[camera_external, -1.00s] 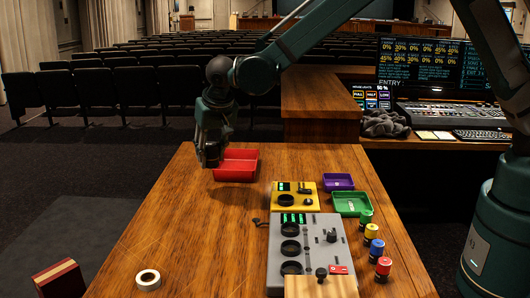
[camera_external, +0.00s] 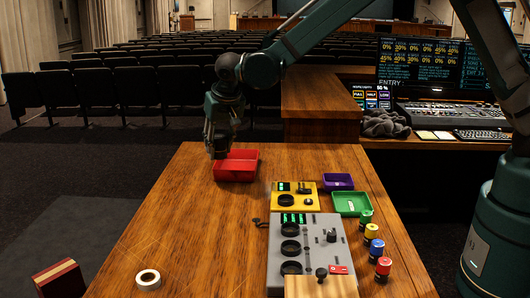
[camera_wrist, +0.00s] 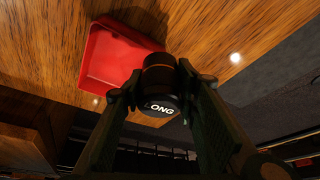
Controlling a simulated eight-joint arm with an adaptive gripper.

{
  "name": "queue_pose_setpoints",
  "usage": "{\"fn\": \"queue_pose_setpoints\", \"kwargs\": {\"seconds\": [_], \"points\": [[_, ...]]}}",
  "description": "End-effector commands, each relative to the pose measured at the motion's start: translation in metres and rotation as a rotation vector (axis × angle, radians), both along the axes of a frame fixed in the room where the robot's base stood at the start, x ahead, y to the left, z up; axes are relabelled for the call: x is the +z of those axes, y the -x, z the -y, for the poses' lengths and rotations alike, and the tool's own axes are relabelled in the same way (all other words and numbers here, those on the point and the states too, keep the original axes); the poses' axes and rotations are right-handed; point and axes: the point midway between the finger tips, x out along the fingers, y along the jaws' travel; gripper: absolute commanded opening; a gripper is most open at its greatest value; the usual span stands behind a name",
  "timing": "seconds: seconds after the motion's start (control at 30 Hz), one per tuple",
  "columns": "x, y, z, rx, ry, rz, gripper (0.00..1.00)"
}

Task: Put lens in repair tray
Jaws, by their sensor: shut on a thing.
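My gripper (camera_external: 217,151) is shut on a black cylindrical lens (camera_wrist: 160,103) marked "LONG". In the wrist view the lens sits between the two fingers, with an orange-brown ring near its far end. In the outside view the lens is hard to tell apart from the dark gripper. A red tray (camera_external: 237,174) lies at the far left of the wooden desk, and the gripper is above its left end. In the wrist view the red tray (camera_wrist: 104,57) is left of the lens and looks empty. No label on it is readable.
A purple tray (camera_external: 338,181) and a green tray (camera_external: 351,203) stand to the right, beside a yellow device (camera_external: 294,196) and a grey mixer (camera_external: 306,252). Several coloured cylinders line the right side. A tape roll (camera_external: 148,279) lies at the front left. The desk's left middle is clear.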

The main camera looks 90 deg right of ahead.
Motion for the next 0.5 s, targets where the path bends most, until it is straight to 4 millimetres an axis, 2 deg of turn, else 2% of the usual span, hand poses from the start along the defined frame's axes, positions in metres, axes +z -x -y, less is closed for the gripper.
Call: {"fn": "queue_pose_setpoints", "kwargs": {"seconds": [0.03, 0.2, 0.33, 0.5], "points": [[0.0, 0.005, 0.015, -0.01, 0.0, 0.0, 0.13], [0.002, 0.02, 0.059, -0.03, 0.0, -0.001, 0.13], [0.003, 0.031, 0.087, -0.04, 0.001, 0.0, 0.13], [0.004, 0.04, 0.109, -0.051, 0.001, 0.001, 0.13]]}}
